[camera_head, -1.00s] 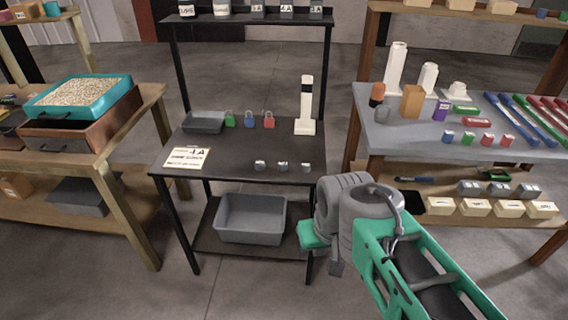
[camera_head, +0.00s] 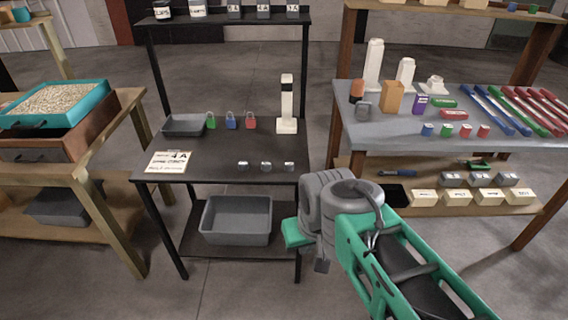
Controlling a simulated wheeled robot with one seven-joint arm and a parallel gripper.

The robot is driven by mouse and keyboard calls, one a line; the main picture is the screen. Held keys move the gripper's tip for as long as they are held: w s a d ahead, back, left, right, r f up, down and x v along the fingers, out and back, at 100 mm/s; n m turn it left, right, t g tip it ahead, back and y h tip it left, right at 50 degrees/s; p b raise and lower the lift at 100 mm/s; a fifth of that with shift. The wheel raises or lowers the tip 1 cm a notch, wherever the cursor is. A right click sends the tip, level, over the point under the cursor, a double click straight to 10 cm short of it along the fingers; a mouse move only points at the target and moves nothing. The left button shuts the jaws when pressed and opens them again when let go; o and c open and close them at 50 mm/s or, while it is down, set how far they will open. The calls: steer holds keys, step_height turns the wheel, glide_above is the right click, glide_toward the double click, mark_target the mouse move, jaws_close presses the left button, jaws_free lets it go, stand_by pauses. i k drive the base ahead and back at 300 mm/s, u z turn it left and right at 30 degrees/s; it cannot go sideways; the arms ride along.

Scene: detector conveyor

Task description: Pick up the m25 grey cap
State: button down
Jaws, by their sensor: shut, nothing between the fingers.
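Three small grey caps stand in a row near the front of the black table: a left one (camera_head: 243,166), a middle one (camera_head: 265,166) and a right one (camera_head: 289,166). Their markings are too small to read, so I cannot tell which is m25. My arm is in the lower right, with its grey joint just right of the black table's front corner. My gripper's fingers do not show. Nothing touches the caps.
The black table (camera_head: 215,165) also bears a grey tray (camera_head: 184,125), three padlocks, a white post (camera_head: 287,108) and a paper sign (camera_head: 167,162). A grey bin (camera_head: 237,220) sits below. A crowded workbench (camera_head: 395,137) stands right. Floor is clear between the tables.

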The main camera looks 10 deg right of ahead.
mark_target(243, 166)
steer(key=z, duration=1.1)
steer(key=i, duration=0.9)
steer(key=u, duration=2.95)
